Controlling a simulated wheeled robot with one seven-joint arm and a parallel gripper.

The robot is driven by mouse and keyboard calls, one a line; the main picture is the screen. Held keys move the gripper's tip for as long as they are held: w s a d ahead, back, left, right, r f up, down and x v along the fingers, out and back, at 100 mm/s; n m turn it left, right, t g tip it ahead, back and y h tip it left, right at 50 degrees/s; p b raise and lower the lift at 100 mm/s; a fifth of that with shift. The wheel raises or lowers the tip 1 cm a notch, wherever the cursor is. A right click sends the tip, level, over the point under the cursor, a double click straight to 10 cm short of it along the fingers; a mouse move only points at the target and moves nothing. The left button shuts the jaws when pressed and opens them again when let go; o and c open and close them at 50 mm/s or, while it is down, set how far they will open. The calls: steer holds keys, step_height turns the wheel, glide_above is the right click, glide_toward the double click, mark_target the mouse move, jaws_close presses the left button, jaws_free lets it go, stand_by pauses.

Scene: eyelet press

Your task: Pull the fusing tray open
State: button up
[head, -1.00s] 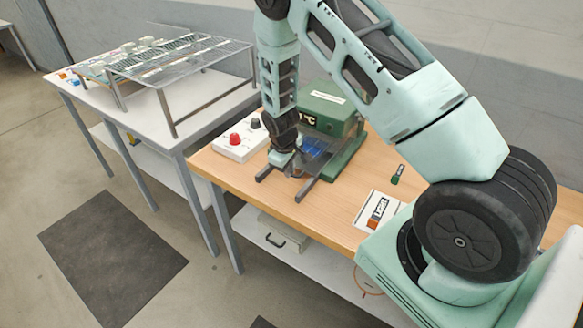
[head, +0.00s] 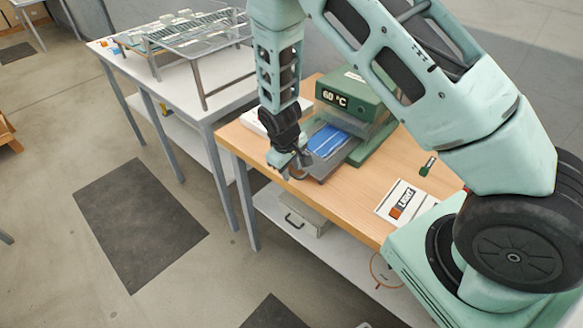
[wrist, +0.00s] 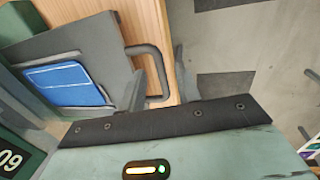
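The fusing tray (head: 321,168) is a dark flat plate carrying a blue patch (head: 328,141). It sticks out of the front of the green press (head: 350,98), and the patch lies largely outside the press. In the wrist view the tray (wrist: 120,75) has a dark looped handle (wrist: 161,62) on its front edge. My gripper (head: 290,172) is at the handle, near the table's front edge. In the wrist view my gripper (wrist: 163,76) has one finger inside the loop and one outside, with visible gaps beside the bar, so it looks open around it.
A label card (head: 405,201) and a small green-black item (head: 428,166) lie to the right. A white table (head: 185,72) with a wire rack is at the left.

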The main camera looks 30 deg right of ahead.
step_height(320, 180, up, 17)
steer(key=s+a+b, duration=0.1)
steer(key=a+b, duration=0.1)
steer(key=b, duration=0.2)
steer(key=shift+a, duration=0.4)
steer(key=shift+s+a, duration=0.1)
steer(key=shift+s, duration=0.05)
